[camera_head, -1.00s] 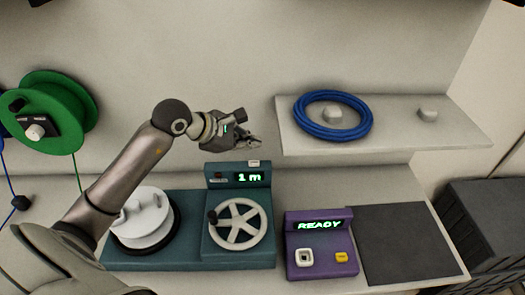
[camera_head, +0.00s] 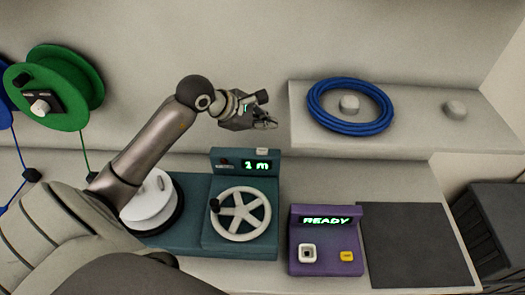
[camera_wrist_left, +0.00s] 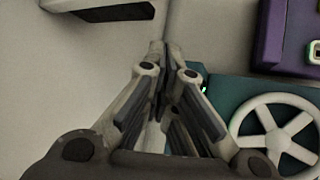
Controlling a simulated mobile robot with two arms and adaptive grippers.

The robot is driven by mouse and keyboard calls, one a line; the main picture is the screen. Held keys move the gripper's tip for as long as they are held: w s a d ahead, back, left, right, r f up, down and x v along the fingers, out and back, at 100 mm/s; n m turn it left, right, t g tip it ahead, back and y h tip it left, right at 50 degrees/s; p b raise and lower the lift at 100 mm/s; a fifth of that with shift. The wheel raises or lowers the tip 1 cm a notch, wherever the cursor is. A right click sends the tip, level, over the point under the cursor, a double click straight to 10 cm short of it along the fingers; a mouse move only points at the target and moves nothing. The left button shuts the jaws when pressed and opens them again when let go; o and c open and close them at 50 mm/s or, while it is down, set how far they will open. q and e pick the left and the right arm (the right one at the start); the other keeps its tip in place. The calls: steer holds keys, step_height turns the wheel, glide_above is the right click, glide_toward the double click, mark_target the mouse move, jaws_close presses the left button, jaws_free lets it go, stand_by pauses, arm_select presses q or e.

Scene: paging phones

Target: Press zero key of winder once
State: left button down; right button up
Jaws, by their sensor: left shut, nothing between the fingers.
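The teal winder (camera_head: 190,238) stands on the bench with a white spoked handwheel (camera_head: 240,213), a white reel (camera_head: 150,205) and a raised display (camera_head: 257,166) that reads "1 m" in green. A small pale key (camera_head: 262,151) sits on top of the display housing. My left gripper (camera_head: 268,124) is shut and empty, above and slightly right of this key, apart from it in the picture. In the left wrist view the closed fingers (camera_wrist_left: 160,50) point away, with the handwheel (camera_wrist_left: 275,130) at the lower right; the key is not clearly visible there. My right gripper is out of view.
A purple box (camera_head: 325,255) showing "READY" stands right of the winder, beside a dark mat (camera_head: 415,245). A shelf (camera_head: 420,135) at the back right holds a blue coil (camera_head: 350,105). A green spool (camera_head: 75,80) hangs at the left.

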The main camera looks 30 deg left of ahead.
arm_select(q)
steer(key=b, duration=0.2)
glide_above(264, 153)
step_height(264, 153, down, 4)
steer(key=shift+f, duration=0.1)
step_height(264, 153, down, 3)
steer(key=shift+w+r+b, duration=0.1)
steer(key=shift+r+b, duration=0.05)
steer(key=shift+b, duration=1)
steer(key=shift+r, duration=0.1)
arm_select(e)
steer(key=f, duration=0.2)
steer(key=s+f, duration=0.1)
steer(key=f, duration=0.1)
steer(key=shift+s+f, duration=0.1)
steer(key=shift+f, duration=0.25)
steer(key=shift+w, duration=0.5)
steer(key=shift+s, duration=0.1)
arm_select(q)
steer(key=shift+f+b, duration=0.45)
steer(key=shift+b, duration=0.2)
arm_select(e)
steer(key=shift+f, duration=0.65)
